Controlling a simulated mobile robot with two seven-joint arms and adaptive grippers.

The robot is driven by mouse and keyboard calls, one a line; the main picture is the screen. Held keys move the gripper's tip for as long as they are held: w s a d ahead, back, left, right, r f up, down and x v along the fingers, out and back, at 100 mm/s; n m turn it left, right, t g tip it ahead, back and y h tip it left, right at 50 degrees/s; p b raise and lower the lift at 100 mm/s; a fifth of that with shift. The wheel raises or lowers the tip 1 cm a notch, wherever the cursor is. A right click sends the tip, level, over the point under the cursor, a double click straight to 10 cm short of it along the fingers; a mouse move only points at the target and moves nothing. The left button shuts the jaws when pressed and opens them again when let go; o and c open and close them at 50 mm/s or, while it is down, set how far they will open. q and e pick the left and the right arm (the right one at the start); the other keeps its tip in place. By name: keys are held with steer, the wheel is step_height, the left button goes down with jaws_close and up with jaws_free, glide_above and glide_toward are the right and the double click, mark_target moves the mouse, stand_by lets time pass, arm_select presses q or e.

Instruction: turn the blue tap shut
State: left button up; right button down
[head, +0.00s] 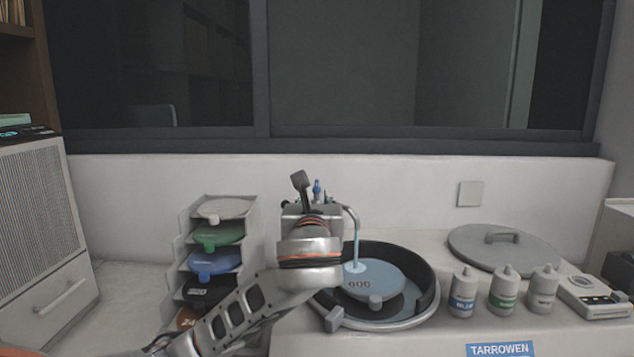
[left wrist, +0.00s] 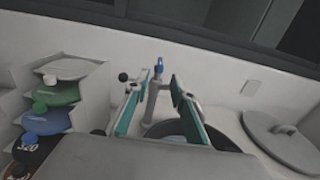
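The blue tap (head: 317,187) stands upright behind the basin; its blue top also shows in the left wrist view (left wrist: 158,66). A curved metal spout (head: 351,212) comes from it, and a pale blue stream runs down to the disc in the basin. My left gripper (head: 311,193) is in front of the tap, hiding its lower part in the head view. In the left wrist view the gripper (left wrist: 157,88) is open, with its two teal-sided fingers apart on either side of the tap. I see no contact with the blue top. My right gripper is not in view.
A round dark-rimmed basin (head: 432,283) holds a blue-grey disc (head: 390,279). A tiered rack (head: 247,250) with coloured discs stands left. A grey lid (head: 540,256), several bottles (head: 504,292) and a small device (head: 594,296) stand right. A wall is behind.

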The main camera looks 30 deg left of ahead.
mark_target(316, 187)
arm_select(q)
steer(key=shift+x, duration=4)
steer(key=shift+r, duration=0.1)
jaws_close()
